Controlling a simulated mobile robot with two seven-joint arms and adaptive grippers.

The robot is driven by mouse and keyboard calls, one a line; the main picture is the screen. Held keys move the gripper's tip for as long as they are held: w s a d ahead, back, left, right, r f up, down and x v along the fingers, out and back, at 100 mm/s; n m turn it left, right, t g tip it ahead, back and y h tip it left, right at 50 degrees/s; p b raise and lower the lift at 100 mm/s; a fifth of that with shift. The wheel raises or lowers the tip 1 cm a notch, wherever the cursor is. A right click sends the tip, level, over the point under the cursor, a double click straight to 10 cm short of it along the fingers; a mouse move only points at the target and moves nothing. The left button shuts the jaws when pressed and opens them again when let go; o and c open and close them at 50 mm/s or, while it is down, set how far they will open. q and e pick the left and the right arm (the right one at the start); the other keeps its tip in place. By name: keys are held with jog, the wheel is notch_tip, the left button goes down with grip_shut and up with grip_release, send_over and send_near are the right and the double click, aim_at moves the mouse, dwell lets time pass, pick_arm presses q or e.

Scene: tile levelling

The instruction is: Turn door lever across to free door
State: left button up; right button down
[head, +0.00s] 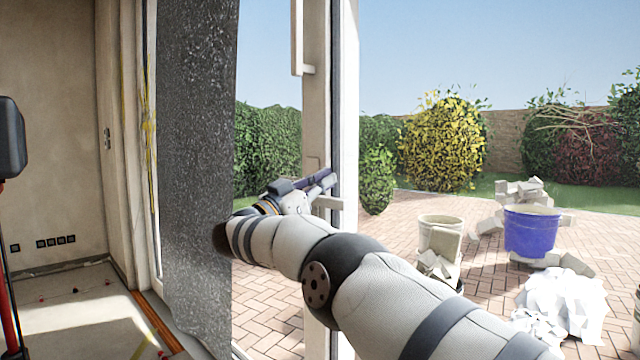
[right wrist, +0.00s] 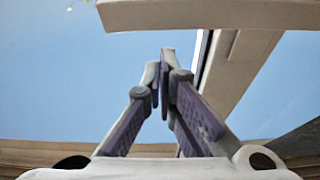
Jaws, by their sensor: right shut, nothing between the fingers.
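The door's pale upright stile (head: 318,120) stands near the middle of the head view. A short pale lever (head: 328,202) sticks out sideways on it, close beside my right gripper (head: 328,181). In the right wrist view, a pale bar, seemingly the lever (right wrist: 210,14), lies across the top, beyond the fingertips. My right gripper (right wrist: 165,57) is shut and empty there, with a visible gap to that bar. My left gripper is out of view.
A long vertical pull bar (head: 297,38) is on the stile higher up. A dark speckled sheet (head: 195,150) hangs left of the arm. Outside, a blue bucket (head: 531,232), a pale bucket (head: 440,232) and rubble (head: 565,300) stand on brick paving.

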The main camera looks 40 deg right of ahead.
jog(key=r+v, duration=0.1)
jog(key=v, duration=0.8)
jog(key=shift+a+r, duration=0.25)
jog(key=shift+a, duration=0.4)
jog(key=shift+s, duration=0.1)
